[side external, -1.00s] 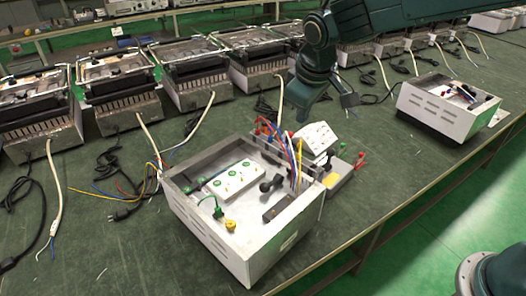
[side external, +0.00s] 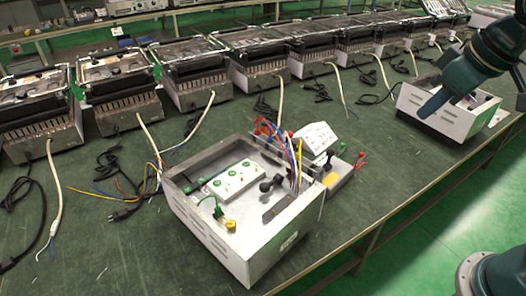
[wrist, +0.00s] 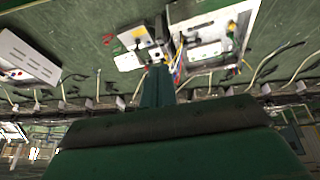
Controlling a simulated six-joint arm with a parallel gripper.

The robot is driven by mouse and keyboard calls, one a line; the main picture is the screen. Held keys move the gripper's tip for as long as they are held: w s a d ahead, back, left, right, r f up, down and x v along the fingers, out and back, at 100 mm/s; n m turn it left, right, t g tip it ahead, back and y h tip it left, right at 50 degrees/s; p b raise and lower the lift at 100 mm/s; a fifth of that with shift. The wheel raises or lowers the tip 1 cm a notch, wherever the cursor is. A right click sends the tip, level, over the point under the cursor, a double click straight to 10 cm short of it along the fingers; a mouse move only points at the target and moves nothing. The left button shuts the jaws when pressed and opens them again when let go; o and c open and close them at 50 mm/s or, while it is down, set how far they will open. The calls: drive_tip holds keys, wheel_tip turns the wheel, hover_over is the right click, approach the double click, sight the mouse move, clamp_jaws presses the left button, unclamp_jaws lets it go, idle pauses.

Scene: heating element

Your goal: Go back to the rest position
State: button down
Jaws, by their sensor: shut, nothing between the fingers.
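My gripper (side external: 428,108) is at the right of the side external view, in front of the white box on the right, partly covering it. It appears as a dark teal bar angled down to the left. In the wrist view its fingers (wrist: 157,72) are together and empty, pointing toward the bench. The open grey test box (side external: 258,225) with a white socket block (side external: 233,180) stands at the front of the bench, well to the left of my gripper.
The white box (side external: 436,114) on the right lies under my arm. A small white device (side external: 315,138) with coloured leads stands behind the test box. A row of heater units (side external: 190,75) lines the back of the green bench (side external: 392,180), with loose cables in front. The bench's right front is clear.

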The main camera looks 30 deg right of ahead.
drive_tip(key=s+d+f+m, duration=0.1)
drive_tip(key=s+f, duration=0.1)
drive_tip(key=s, duration=0.7)
drive_tip(key=shift+d+t, duration=0.15)
drive_tip(key=shift+t, duration=0.15)
drive_tip(key=shift+f, duration=0.1)
idle(0.5)
